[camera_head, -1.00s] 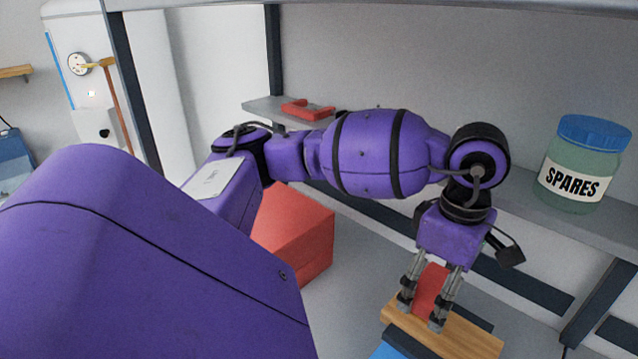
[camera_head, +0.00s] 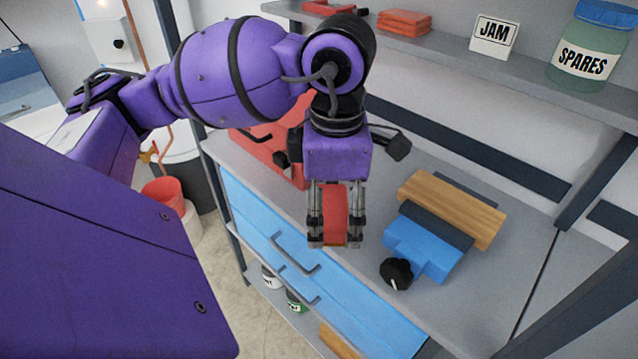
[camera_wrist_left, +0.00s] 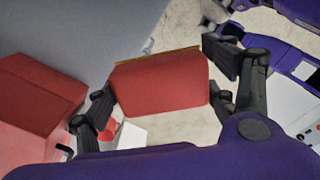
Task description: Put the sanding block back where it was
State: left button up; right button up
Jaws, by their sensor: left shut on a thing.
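The sanding block (camera_head: 335,212) is red with a thin tan layer along its lower edge. My left gripper (camera_head: 336,238) is shut on it, one finger on each side, and holds it near the front edge of the grey workbench in the head view. In the left wrist view the sanding block (camera_wrist_left: 160,84) sits between the two fingers (camera_wrist_left: 175,90), with the tan edge at its far side.
A blue vise (camera_head: 425,243) with a wooden plank (camera_head: 452,208) by it is on the workbench (camera_head: 400,165). A red box (camera_head: 270,150) is behind my arm. The shelf above (camera_head: 450,47) holds red items (camera_head: 404,22), a JAM sign (camera_head: 493,36) and a SPARES jar (camera_head: 590,50). Blue drawers (camera_head: 290,260) are below.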

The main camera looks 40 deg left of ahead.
pick_arm(q)
jog(key=w+a+f, duration=0.2)
jog(key=w+f, duration=0.1)
jog(key=w+a+f, duration=0.2)
jog(key=w, duration=0.2)
jog(key=w+a+f, duration=0.3)
jog(key=shift+w+f+p, duration=0.3)
jog(key=shift+w, duration=0.1)
jog(key=shift+w+a+f, duration=0.15)
jog(key=shift+w+f, duration=0.1)
jog(key=shift+f, duration=0.15)
jog(key=shift+w+a+f, duration=0.1)
jog(key=shift+w+f, duration=0.05)
jog(key=shift+f, duration=0.75)
jog(key=shift+w+a+f, duration=0.1)
jog(key=shift+f, duration=0.8)
jog(key=shift+f, duration=0.25)
jog(key=o, duration=1.1)
jog(key=shift+r, duration=0.1)
